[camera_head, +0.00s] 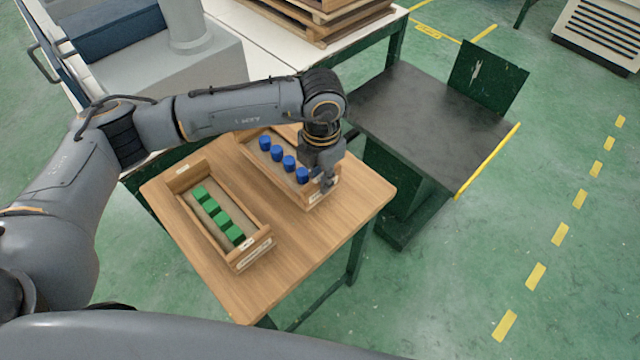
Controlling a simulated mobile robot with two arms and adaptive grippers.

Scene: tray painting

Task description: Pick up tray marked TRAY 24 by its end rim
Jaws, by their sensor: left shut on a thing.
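Two wooden trays lie side by side on a small wooden table. The left tray (181,183) holds a row of green blocks (218,215) and has a label on its near end. The right tray (298,200) holds a row of blue cylinders (284,158) and also has a label on its near end. The label writing is too small to read, so I cannot tell which is TRAY 24. My left gripper (325,183) points down at the near end of the right tray and is shut on its end rim. The gripper hides part of that rim. My right gripper is out of view.
The wooden table (285,258) is bare in front of the trays. A dark-topped green bench (425,120) stands close on the right. A white table (270,45) with stacked wooden boards (325,20) is behind. Green floor is open at right.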

